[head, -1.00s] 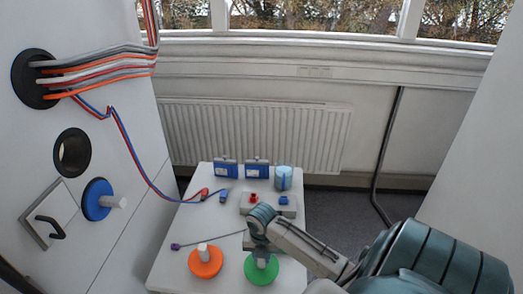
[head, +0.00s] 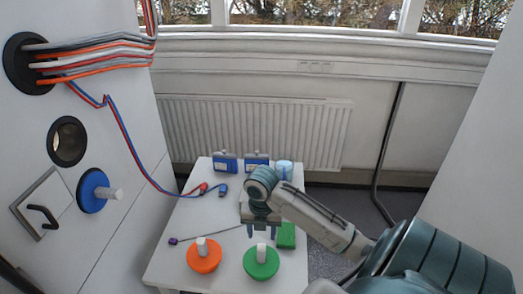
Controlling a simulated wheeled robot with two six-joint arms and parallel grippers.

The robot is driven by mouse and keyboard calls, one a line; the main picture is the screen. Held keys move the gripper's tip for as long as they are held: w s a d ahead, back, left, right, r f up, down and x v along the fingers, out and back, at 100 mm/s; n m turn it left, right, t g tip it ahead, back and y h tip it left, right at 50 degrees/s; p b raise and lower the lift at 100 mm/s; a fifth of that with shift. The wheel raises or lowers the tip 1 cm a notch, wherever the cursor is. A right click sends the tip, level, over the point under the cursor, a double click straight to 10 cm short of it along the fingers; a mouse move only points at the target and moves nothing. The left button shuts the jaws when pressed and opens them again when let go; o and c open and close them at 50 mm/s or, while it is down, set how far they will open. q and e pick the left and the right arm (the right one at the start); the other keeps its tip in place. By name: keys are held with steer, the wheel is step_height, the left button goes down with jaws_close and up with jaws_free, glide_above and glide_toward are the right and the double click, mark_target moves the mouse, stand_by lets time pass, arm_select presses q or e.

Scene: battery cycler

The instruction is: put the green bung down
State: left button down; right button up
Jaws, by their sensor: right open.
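The green bung (head: 261,264) stands on the white table (head: 222,276) near its front edge, with its pale handle (head: 261,250) upward. My right gripper (head: 262,233) is open and empty just above and behind the handle, apart from it. The orange bung (head: 204,259) stands to the left of the green one, also handle up. A blue bung (head: 93,191) sits in the white panel on the left. My left gripper is not in view.
An open dark-rimmed hole (head: 67,141) is in the panel above the blue bung. A green block (head: 287,236) stands right of my gripper. Blue boxes (head: 224,164), a light-blue cylinder (head: 284,171) and cable plugs (head: 222,190) are at the back. A thin lead (head: 205,236) lies behind the orange bung.

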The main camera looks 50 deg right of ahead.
steer(key=shift+r, duration=1.25)
